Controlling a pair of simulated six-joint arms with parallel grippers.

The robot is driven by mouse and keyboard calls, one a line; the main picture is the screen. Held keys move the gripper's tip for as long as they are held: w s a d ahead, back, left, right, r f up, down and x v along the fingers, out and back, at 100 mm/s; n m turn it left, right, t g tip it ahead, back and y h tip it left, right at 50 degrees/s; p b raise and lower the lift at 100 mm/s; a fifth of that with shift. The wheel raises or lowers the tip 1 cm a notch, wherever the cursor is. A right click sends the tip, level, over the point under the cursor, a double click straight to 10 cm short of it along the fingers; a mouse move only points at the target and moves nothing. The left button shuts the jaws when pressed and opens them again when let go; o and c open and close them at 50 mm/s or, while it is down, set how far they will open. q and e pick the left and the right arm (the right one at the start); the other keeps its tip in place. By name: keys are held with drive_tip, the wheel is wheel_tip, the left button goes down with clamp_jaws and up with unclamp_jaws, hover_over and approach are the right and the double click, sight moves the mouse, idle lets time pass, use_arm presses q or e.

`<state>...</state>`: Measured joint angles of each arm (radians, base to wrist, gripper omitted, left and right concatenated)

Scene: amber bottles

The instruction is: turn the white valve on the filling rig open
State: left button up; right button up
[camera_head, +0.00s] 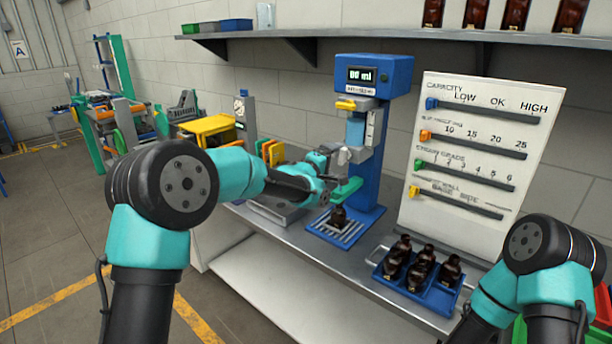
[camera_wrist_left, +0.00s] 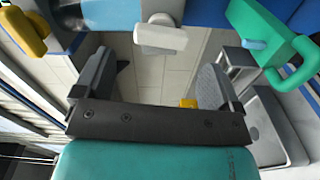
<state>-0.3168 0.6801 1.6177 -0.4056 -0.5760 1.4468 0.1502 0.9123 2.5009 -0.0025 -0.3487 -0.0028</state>
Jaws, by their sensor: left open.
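The blue filling rig (camera_head: 372,80) stands on the bench, its display reading 00 ml. The white valve (camera_wrist_left: 160,37) is a short pale lever on the rig, seen in the left wrist view just beyond the space between my fingers. My left gripper (camera_head: 328,162) is at the rig's front, and its two dark fingers (camera_wrist_left: 158,68) are apart with nothing between them. I cannot tell from the head view whether a finger touches the valve. My right gripper is out of view.
A blue tray (camera_head: 437,298) with several amber bottles stands front right. A green bracket (camera_wrist_left: 268,42) sits beside the valve. A white panel with sliders (camera_head: 480,140) leans at right. A shelf (camera_head: 450,34) with bottles runs above. A grey sink-like tray (camera_head: 277,211) is left of the rig.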

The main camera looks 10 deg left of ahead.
use_arm(q)
drive_tip(key=v, duration=1.2)
drive_tip(key=s+a+f+m+g+y, duration=0.1)
drive_tip(key=s+a+f+g, duration=0.15)
drive_tip(key=f, duration=0.75)
drive_tip(key=s+a+f+m+g+y, duration=0.1)
drive_tip(key=s+a+f+g+y, duration=0.15)
drive_tip(key=f, duration=0.75)
drive_tip(key=s+a+f+m+g+y, duration=0.15)
drive_tip(key=s+f, duration=0.25)
drive_tip(key=f, duration=0.7)
drive_tip(key=s+a+f+m+g, duration=0.2)
drive_tip(key=s+a+f+g, duration=0.1)
drive_tip(key=s+f, duration=0.6)
drive_tip(key=s+a+f+m+g, duration=0.2)
drive_tip(key=s+f+g, duration=0.3)
drive_tip(key=s, duration=1.2)
wheel_tip(320, 180, down, 5)
drive_tip(key=shift+a+r+m+y, duration=0.15)
drive_tip(key=shift+a+m+y, duration=0.25)
drive_tip(key=shift+a, duration=0.25)
